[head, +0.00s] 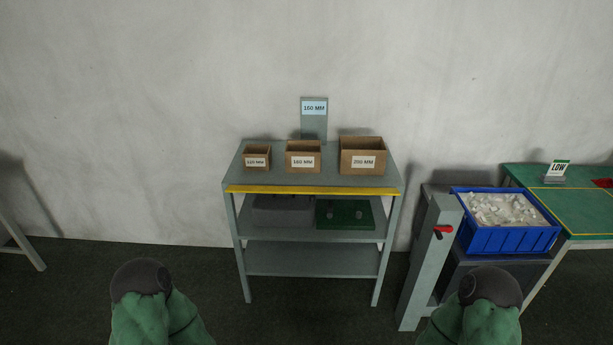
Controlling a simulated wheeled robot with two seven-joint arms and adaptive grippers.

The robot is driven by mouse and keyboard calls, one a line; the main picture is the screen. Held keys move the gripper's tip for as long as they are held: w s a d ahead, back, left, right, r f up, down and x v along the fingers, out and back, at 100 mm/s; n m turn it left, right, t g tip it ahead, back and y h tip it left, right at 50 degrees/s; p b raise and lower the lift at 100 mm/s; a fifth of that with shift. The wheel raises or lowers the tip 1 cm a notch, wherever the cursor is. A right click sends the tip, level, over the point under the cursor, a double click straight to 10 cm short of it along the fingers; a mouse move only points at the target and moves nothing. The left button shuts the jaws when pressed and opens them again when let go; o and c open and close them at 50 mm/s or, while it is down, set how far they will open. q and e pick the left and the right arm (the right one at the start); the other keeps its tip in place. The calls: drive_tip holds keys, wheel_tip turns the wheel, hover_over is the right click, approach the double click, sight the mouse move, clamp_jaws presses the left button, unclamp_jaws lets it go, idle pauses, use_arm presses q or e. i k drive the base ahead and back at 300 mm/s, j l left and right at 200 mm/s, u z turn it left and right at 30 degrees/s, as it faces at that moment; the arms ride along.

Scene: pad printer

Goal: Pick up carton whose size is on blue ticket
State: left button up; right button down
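A light blue ticket (314,107) on a grey upright stand at the back of the shelf unit reads what looks like 160 MM. Three open brown cartons stand in a row on the top shelf (275,187). The small left carton (257,152) has a label that is hard to read, perhaps 120 MM. The middle carton (303,148) is labelled 160 MM. The large right carton (362,147) is labelled 200 MM. My two green arms show at the bottom edge, well short of the shelf. Neither gripper is in view.
A yellow strip (312,190) runs along the top shelf's front edge.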

sight(301, 156)
drive_tip(key=i+j+u, duration=0.1)
drive_tip(key=i, duration=0.4)
drive_tip(key=i+j+u, duration=0.1)
drive_tip(key=i+j, duration=0.15)
drive_tip(key=i, duration=0.2)
drive_tip(key=i+j+u, duration=0.15)
drive_tip(key=i, duration=0.35)
